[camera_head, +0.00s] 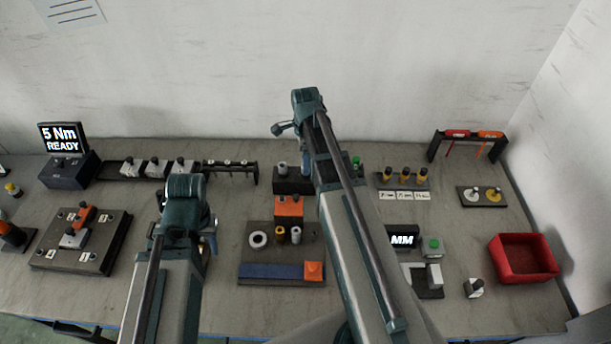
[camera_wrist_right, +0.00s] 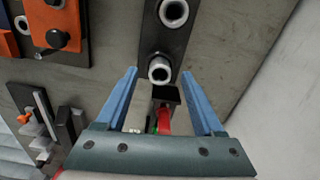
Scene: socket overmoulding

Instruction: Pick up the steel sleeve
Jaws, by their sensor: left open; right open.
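A dark holder block (camera_head: 290,186) at the back middle of the bench carries steel sleeves. One sleeve (camera_head: 281,168) shows in the head view; my right arm covers the block's right part. In the right wrist view two hollow silver sleeves stand in the dark block (camera_wrist_right: 180,42), a far one (camera_wrist_right: 173,12) and a near one (camera_wrist_right: 160,70). My right gripper (camera_wrist_right: 160,74) is open, its blue fingers apart on either side of the near sleeve, with no contact visible. My left gripper (camera_head: 211,242) is open, mostly hidden behind its own wrist, away from the sleeves.
An orange block (camera_head: 289,207) and a fixture plate (camera_head: 250,258) with a white ring stand in front of the holder. Yellow-topped pegs (camera_head: 405,175) stand to the right. A red bin (camera_head: 524,258) is at the far right. A torque display (camera_head: 64,140) stands at the back left.

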